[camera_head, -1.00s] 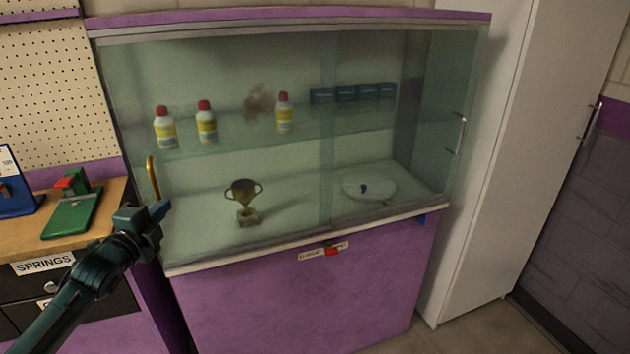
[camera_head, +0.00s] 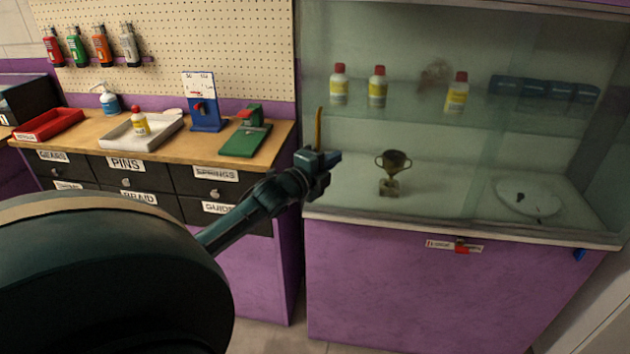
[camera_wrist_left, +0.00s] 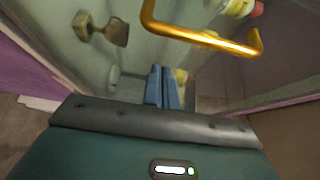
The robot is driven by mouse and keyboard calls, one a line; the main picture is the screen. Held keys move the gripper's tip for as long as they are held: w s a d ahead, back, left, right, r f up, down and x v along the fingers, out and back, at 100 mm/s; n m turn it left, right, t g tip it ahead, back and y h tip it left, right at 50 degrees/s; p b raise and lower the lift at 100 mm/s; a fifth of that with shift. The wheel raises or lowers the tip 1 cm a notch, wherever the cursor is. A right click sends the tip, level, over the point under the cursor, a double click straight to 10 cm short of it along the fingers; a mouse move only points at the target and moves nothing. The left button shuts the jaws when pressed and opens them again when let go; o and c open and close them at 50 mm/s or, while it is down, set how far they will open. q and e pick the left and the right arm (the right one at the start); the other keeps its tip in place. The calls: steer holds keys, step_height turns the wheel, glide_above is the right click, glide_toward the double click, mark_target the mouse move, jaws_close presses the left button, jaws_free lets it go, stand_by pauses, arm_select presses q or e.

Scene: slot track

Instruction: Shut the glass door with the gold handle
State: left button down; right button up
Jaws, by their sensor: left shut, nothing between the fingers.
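The gold handle (camera_head: 319,128) stands upright near the left edge of the left glass door (camera_head: 370,132) of the display cabinet. In the left wrist view the handle (camera_wrist_left: 205,38) crosses the top as a bent gold bar. My left gripper (camera_head: 335,160) is shut and empty, in front of the glass by the lower end of the handle. Its blue fingertips (camera_wrist_left: 163,85) point toward the glass, apart from the bar in the wrist view. I cannot tell whether they touch the glass. My right gripper is not in view.
Behind the glass are a trophy (camera_head: 393,172), several red-capped bottles (camera_head: 377,88), blue boxes (camera_head: 545,90) and a white plate (camera_head: 535,195). A red-marked lock (camera_head: 461,246) is on the purple cabinet front (camera_head: 430,300). A workbench (camera_head: 75,140) with trays and drawers adjoins on the left.

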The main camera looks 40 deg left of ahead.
arm_select(q)
steer(key=s+b, duration=0.1)
steer(key=s, duration=0.9)
steer(key=shift+d, duration=0.4)
steer(key=s+d+f+n+g+h, duration=0.1)
steer(key=s+d+f+n+g, duration=0.2)
steer(key=d+f, duration=0.5)
steer(key=s+d+f+n+g+h, duration=0.1)
steer(key=s+d+f+n, duration=0.4)
steer(key=f, duration=0.4)
steer(key=s+d+f+n+g+h, duration=0.1)
steer(key=s+d+f+n, duration=0.2)
steer(key=d, duration=0.6)
steer(key=s+d+f+n+g+h+p, duration=0.1)
steer(key=s+d+f+n+g, duration=0.1)
steer(key=d, duration=0.7)
steer(key=shift+s+f+n+h, duration=0.3)
steer(key=shift+s+f+n, duration=0.4)
steer(key=shift+s, duration=0.3)
steer(key=shift+a, duration=0.1)
